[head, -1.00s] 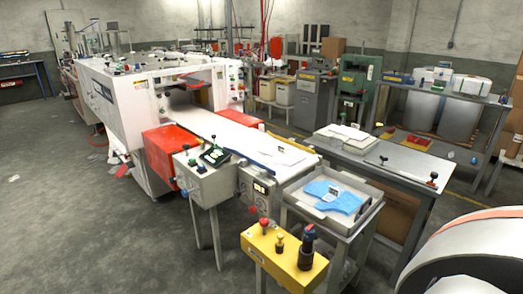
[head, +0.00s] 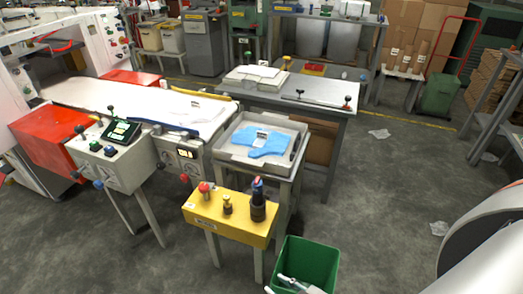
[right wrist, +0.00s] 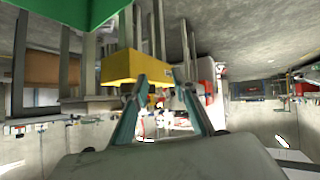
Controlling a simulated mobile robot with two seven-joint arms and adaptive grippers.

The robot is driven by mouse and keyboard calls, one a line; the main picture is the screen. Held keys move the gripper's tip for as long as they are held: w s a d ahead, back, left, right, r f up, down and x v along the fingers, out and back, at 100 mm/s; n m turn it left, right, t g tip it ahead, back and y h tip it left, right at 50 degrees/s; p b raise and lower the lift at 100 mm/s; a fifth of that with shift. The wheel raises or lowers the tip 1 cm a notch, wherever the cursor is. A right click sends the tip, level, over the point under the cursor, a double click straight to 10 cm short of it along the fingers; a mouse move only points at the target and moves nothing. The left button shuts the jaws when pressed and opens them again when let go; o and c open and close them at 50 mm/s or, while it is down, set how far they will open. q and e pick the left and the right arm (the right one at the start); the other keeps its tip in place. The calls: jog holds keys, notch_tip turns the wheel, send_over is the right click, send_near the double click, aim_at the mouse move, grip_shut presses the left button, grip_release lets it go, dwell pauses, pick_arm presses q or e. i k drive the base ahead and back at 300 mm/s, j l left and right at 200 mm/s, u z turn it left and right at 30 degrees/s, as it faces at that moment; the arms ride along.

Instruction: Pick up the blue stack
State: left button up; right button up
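The blue stack (head: 268,147) lies flat in a shallow grey tray (head: 231,159) on a stand near the middle of the head view. It is flat and glove-shaped, with a small pale-and-dark piece on top. My right gripper (head: 277,284) shows only at the bottom edge of the head view, in front of a green bin, well short of the tray. In the right wrist view my right gripper (right wrist: 160,82) has its two fingers apart with nothing between them. The blue stack cannot be made out there. My left gripper is not in view.
A yellow control box (head: 232,222) with knobs stands in front of the tray. The green bin (head: 310,262) is at its right. A grey control panel (head: 115,160) and machine bed are left. A grey table (head: 300,95) stands behind. The floor at right is mostly clear.

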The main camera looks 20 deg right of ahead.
aim_at(263, 142)
jog(key=i+j+z, duration=0.45)
jog(key=j+z, duration=0.25)
jog(key=i+j+z, duration=0.15)
jog(key=j+z, duration=0.15)
jog(key=j, duration=0.15)
